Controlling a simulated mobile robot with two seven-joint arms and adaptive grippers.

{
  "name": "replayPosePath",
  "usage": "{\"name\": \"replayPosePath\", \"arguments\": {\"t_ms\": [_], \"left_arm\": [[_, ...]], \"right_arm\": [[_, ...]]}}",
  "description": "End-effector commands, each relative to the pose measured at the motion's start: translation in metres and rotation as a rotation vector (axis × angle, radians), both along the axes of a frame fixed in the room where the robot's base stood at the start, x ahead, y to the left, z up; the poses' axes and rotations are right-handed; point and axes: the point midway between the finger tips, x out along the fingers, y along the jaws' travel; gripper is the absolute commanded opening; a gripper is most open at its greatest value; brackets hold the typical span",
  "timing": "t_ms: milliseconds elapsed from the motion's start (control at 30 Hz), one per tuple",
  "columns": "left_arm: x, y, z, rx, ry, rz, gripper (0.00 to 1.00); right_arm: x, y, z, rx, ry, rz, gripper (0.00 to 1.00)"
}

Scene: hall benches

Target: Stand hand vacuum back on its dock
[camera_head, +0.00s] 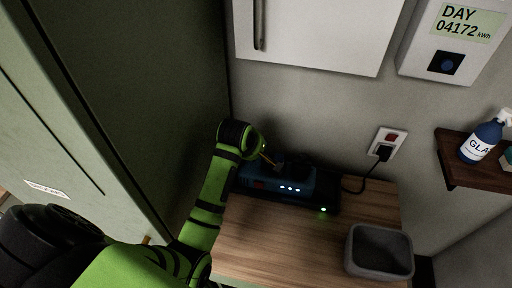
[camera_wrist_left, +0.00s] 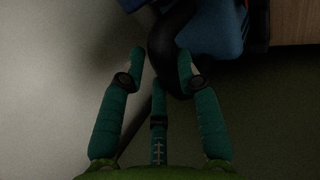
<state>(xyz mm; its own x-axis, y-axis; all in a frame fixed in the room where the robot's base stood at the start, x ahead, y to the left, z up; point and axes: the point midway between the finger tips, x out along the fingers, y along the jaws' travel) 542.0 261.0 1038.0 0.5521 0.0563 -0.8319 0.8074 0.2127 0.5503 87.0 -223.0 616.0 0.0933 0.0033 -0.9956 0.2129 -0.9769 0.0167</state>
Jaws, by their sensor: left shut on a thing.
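The hand vacuum (camera_head: 296,179) is blue with a black handle and a row of lit white lights. It is at the black dock (camera_head: 328,200), which has a green light, at the back of the wooden bench top. I cannot tell whether it is fully seated. My left gripper (camera_head: 270,160) is at its upper left side. In the left wrist view, the fingers (camera_wrist_left: 162,72) are shut around the black handle (camera_wrist_left: 165,45), with the blue body (camera_wrist_left: 213,30) beyond. My right gripper is not in view.
A grey open bin (camera_head: 379,252) stands at the right of the bench top (camera_head: 275,240). A black cord runs to the wall socket (camera_head: 387,142). A shelf (camera_head: 462,172) with a blue spray bottle (camera_head: 484,140) is at right. A tall green cabinet (camera_head: 140,90) stands close on the left.

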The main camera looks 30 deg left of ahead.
Motion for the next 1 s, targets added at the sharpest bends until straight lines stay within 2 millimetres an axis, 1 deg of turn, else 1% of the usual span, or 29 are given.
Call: {"name": "replayPosePath", "arguments": {"t_ms": [67, 100, 167, 400, 433, 567, 667, 733, 1000], "left_arm": [[0.002, 0.0, 0.003, 0.0, -0.009, 0.0, 0.0], [0.002, 0.0, 0.003, -0.001, -0.008, 0.0, 0.37], [0.002, 0.0, 0.003, 0.0, -0.008, -0.001, 0.61], [0.0, 0.0, 0.001, 0.001, -0.003, 0.0, 0.61], [-0.002, 0.0, -0.003, 0.002, 0.01, -0.001, 0.61], [-0.003, 0.0, 0.001, 0.001, 0.006, -0.001, 0.61], [-0.008, -0.001, 0.01, 0.001, 0.002, -0.001, 0.61], [-0.014, -0.002, 0.02, 0.001, 0.0, -0.001, 0.61], [-0.045, -0.005, 0.071, -0.001, -0.007, 0.0, 0.61]], "right_arm": [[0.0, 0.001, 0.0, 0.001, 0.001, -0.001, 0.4], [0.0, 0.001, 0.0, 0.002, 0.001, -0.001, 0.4], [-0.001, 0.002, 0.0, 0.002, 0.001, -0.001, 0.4], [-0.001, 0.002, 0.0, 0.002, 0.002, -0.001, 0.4], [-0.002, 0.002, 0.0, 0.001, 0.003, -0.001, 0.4], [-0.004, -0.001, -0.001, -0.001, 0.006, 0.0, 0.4], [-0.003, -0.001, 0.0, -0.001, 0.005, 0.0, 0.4], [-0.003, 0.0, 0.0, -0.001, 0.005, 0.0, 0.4], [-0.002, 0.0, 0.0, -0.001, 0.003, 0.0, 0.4]]}}
